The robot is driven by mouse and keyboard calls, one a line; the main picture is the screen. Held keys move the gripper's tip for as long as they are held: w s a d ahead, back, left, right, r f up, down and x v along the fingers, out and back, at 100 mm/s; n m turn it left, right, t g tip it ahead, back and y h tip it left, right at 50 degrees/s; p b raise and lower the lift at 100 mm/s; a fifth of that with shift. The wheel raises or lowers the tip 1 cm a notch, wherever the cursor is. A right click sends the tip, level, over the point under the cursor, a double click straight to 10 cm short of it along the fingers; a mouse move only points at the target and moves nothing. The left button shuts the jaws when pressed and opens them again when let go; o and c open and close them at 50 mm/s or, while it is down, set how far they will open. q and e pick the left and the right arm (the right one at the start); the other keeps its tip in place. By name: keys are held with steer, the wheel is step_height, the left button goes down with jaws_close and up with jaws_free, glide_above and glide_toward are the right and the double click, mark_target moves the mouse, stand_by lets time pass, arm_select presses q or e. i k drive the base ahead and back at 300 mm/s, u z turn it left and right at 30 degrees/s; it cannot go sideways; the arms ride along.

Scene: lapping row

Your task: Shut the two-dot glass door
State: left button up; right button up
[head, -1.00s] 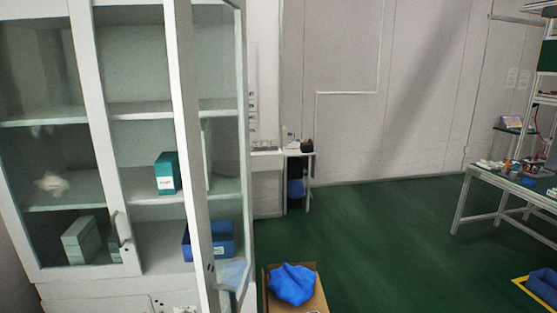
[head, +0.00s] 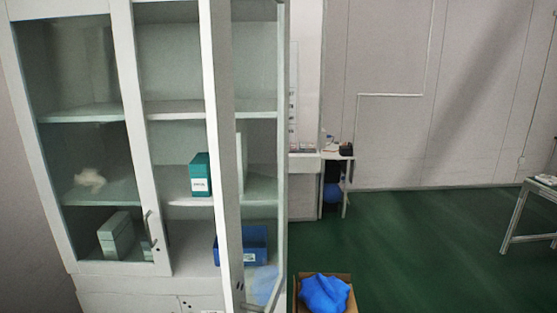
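A tall white cabinet stands at the left, with a closed glass door (head: 80,150) on its left side. The right glass door (head: 224,150) is swung open toward me, seen nearly edge-on, with a handle low on its frame. Small dark marks, perhaps the two dots, show low on this open door's frame. Neither of my grippers is in view.
Inside the cabinet are a teal box (head: 200,175), a blue bin (head: 257,245) and a pale green box (head: 115,235). A cardboard box with blue cloth (head: 325,293) stands on the floor right of the open door. Green floor (head: 420,240) is free beyond, up to a table (head: 530,210).

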mark_target(215, 26)
steer(key=i, duration=0.8)
steer(key=u, duration=0.95)
steer(key=k, duration=0.6)
steer(key=u, duration=0.15)
